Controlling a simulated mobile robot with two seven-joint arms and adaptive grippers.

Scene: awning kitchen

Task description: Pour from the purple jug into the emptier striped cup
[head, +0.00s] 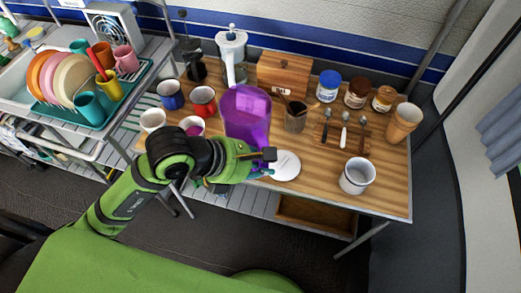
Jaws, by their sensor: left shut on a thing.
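The translucent purple jug (247,115) is near the middle of the head view, held roughly upright at the front of the wooden table. My left gripper (262,160) is shut on it, hiding its lower part. I cannot tell if its base touches the table. Left of the jug, a pale cup (192,125) shows purple inside, and a white cup (152,120) stands further left. A white cup with a dark rim line (357,177) stands at the front right. Stripes and fill levels are too small to tell surely. My right gripper is out of view.
A white round plate (286,166) lies right of the jug. A tan cup (403,123) is at right. The front right tabletop is mostly clear.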

